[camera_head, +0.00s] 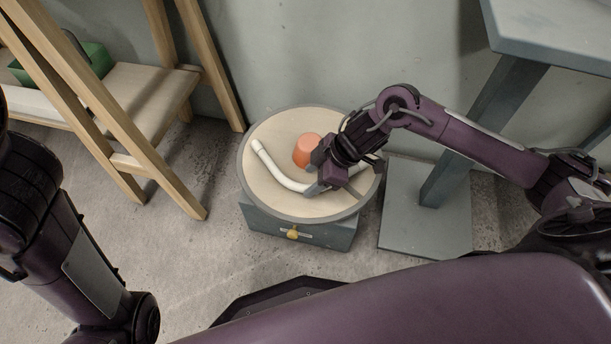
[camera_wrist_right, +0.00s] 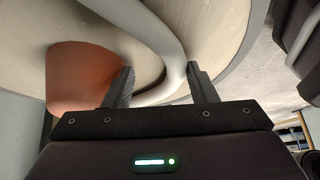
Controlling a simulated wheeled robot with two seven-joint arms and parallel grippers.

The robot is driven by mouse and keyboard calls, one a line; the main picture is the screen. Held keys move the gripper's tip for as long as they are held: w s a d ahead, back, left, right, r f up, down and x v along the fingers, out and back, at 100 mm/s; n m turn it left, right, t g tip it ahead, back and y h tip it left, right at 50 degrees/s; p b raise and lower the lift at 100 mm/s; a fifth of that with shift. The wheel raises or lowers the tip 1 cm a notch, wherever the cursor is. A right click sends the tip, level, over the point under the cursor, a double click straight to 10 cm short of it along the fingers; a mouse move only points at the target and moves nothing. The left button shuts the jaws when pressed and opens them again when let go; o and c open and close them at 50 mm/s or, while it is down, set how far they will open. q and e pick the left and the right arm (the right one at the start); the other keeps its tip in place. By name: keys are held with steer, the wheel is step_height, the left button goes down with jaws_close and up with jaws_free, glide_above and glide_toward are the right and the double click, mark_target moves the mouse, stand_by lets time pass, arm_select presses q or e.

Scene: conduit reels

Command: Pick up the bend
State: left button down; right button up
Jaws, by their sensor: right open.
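The bend (camera_head: 281,180), a white curved pipe, lies on a round pale tray (camera_head: 268,203) with a grey rim. My right gripper (camera_head: 319,189) is open and low over the tray, at the curved part of the bend. In the right wrist view the bend (camera_wrist_right: 172,62) passes between the two open fingers (camera_wrist_right: 161,72), close to the right-hand one; contact cannot be told. The gripper and wrist hide part of the bend in the head view. My left arm shows at the left, but its gripper is out of view.
An orange cylinder (camera_head: 306,148) stands on the tray beside the right gripper; it also shows in the wrist view (camera_wrist_right: 82,78). The tray sits on a grey box (camera_head: 297,232) with a yellow knob. A wooden rack (camera_head: 150,100) stands left, a grey table (camera_head: 560,32) right.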

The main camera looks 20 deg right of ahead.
steer(key=shift+a+f, duration=0.1)
jaws_close()
stand_by(0.3)
